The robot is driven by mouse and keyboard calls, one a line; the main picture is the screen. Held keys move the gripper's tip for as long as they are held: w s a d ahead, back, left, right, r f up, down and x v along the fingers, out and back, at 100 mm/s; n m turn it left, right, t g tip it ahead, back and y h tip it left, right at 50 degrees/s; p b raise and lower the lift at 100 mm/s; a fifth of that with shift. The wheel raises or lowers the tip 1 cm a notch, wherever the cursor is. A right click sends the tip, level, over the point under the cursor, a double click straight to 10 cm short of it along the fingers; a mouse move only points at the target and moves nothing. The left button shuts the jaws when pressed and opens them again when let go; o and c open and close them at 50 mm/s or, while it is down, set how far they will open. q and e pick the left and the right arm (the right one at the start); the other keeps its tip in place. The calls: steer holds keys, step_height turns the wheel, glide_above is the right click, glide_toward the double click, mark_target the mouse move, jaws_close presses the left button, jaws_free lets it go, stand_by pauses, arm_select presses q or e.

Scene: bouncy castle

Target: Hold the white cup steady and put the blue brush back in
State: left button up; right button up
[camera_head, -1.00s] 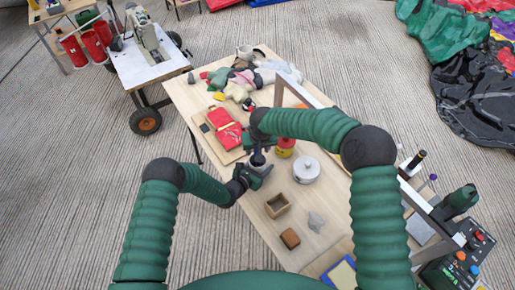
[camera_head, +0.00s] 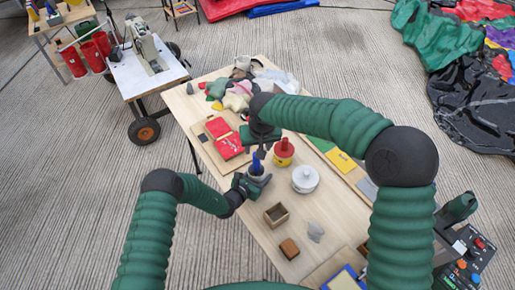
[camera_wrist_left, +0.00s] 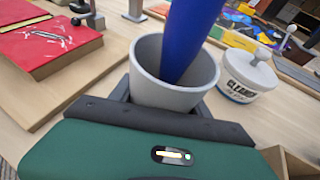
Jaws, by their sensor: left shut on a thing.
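The white cup (camera_head: 257,178) looks light grey and stands upright on the wooden table. My left gripper (camera_head: 246,184) is shut on it from the near left side. In the left wrist view the cup (camera_wrist_left: 150,96) fills the middle, held just beyond the gripper's dark fingers. The blue brush (camera_head: 257,163) stands in the cup, its lower end inside the rim. In the left wrist view the brush (camera_wrist_left: 190,38) leans slightly and runs out at the top. My right gripper (camera_head: 264,146) is just above the brush, pointing down; its fingertips are too small to read.
A wooden box (camera_head: 276,214) and a brown block (camera_head: 289,248) lie nearer. A red case (camera_head: 226,139) is at the left.

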arm_select(q)
steer(key=o, duration=1.6)
